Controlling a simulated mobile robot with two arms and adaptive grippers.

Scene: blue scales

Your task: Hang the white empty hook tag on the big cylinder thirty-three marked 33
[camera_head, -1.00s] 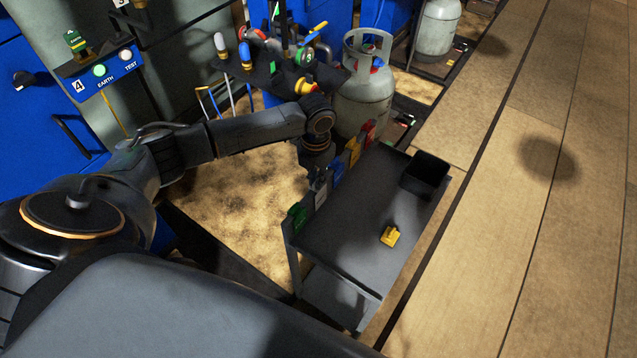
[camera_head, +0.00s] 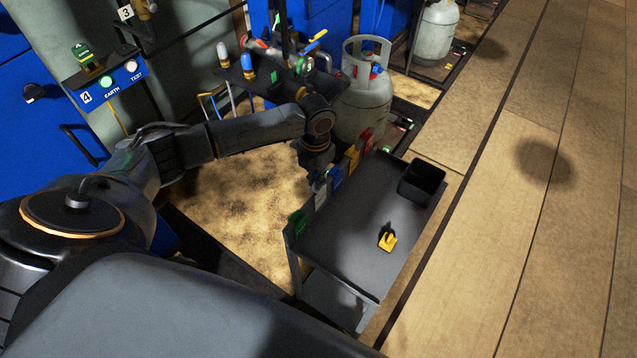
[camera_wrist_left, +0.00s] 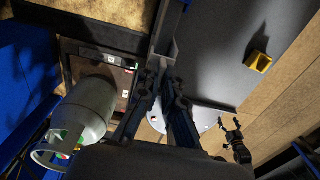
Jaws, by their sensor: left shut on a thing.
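The white tag (camera_head: 321,198) is at the cart's left edge, in the row of coloured tags. My left gripper (camera_head: 318,176) is at that edge, just above the white tag, its fingertips partly hidden by the arm in the head view. In the left wrist view its two fingers (camera_wrist_left: 161,82) close at the cart's edge. The jaws are shut on what appears to be the white tag, little of which shows. A large grey gas cylinder (camera_head: 364,108) stands upright behind the cart; it also shows in the left wrist view (camera_wrist_left: 88,108). I cannot read a 33 on it.
The dark cart (camera_head: 345,250) carries a black bin (camera_head: 422,181) and a yellow piece (camera_head: 387,241). Green (camera_head: 297,222), blue (camera_head: 337,176), yellow (camera_head: 352,157) and red (camera_head: 367,140) tags line its edge. A valve rack (camera_head: 255,75) stands beyond my arm. Floor right of the cart is clear.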

